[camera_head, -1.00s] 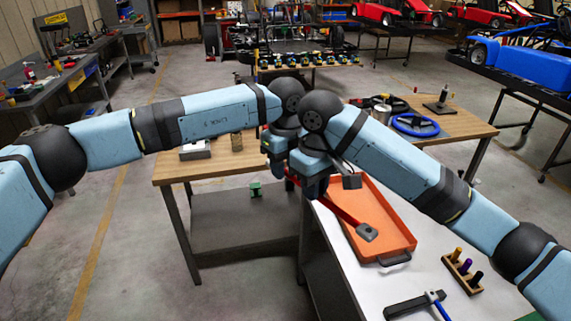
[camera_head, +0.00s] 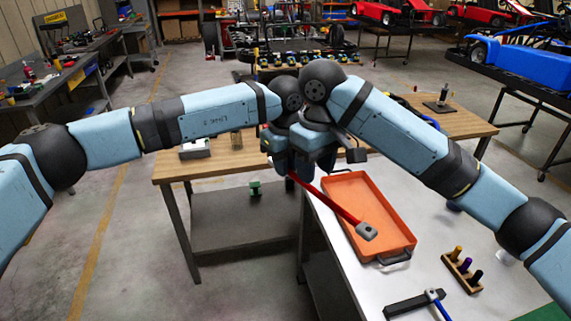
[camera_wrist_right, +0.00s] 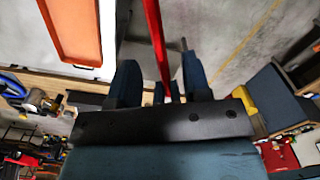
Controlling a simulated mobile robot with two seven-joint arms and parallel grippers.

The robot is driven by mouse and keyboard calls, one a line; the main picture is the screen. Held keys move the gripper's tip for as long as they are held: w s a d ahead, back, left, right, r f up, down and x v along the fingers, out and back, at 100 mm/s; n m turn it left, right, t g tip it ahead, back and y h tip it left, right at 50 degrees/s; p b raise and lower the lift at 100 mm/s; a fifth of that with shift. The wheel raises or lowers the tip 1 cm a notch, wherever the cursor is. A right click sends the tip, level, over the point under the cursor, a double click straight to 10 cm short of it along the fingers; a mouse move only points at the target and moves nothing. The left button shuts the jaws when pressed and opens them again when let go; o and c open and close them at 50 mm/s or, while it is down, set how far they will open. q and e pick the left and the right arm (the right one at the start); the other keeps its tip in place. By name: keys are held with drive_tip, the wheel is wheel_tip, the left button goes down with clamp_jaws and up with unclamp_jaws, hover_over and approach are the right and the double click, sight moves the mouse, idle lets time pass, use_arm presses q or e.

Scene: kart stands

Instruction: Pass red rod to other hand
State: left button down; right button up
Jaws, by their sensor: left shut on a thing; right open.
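The red rod (camera_head: 337,205) slants down to the right in the head view, with a grey block at its lower end above the orange tray. My left gripper (camera_head: 283,163) is shut on its upper end. My right gripper (camera_head: 322,158) is close beside the left one, and the two overlap in the head view. In the right wrist view, the right gripper (camera_wrist_right: 158,68) is open, with the red rod (camera_wrist_right: 157,40) running between its spread fingers. I cannot tell whether either finger touches it. The grip on the rod's upper end is partly hidden.
The orange tray (camera_head: 362,190) lies on the white table (camera_head: 350,277). A wooden block with several coloured pegs (camera_head: 461,270) and a blue-handled tool (camera_head: 437,299) are nearer. A wooden table (camera_head: 235,162) stands behind the grippers.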

sight(314, 190)
wheel_tip(314, 190, up, 7)
drive_tip(key=w+d+f+y, duration=0.2)
drive_tip(key=f, duration=0.5)
drive_tip(key=w+d+f+y, duration=0.1)
drive_tip(key=w+f+y, duration=0.15)
drive_tip(key=f, duration=0.35)
drive_tip(key=s+a+f+m+t+y, duration=0.1)
drive_tip(key=s+f+t+y, duration=0.15)
drive_tip(key=f, duration=0.75)
drive_tip(key=s+f+m+t+y, duration=0.15)
drive_tip(key=s+f, duration=0.25)
drive_tip(key=f, duration=0.6)
drive_tip(key=s+d+f+m+t+h, duration=0.1)
drive_tip(key=s+d+f, duration=0.3)
drive_tip(key=s, duration=0.4)
drive_tip(key=s+d+f+m+t+h, duration=0.1)
drive_tip(key=s+d+f+t+h, duration=0.1)
drive_tip(key=s+d+f, duration=0.3)
drive_tip(key=s+d+f+m+t+h, duration=0.1)
drive_tip(key=s+d+f+t, duration=0.3)
drive_tip(key=s, duration=0.7)
drive_tip(key=shift+s+d+f+h, duration=0.15)
drive_tip(key=shift+d+f+h, duration=0.3)
drive_tip(key=shift+h, duration=0.2)
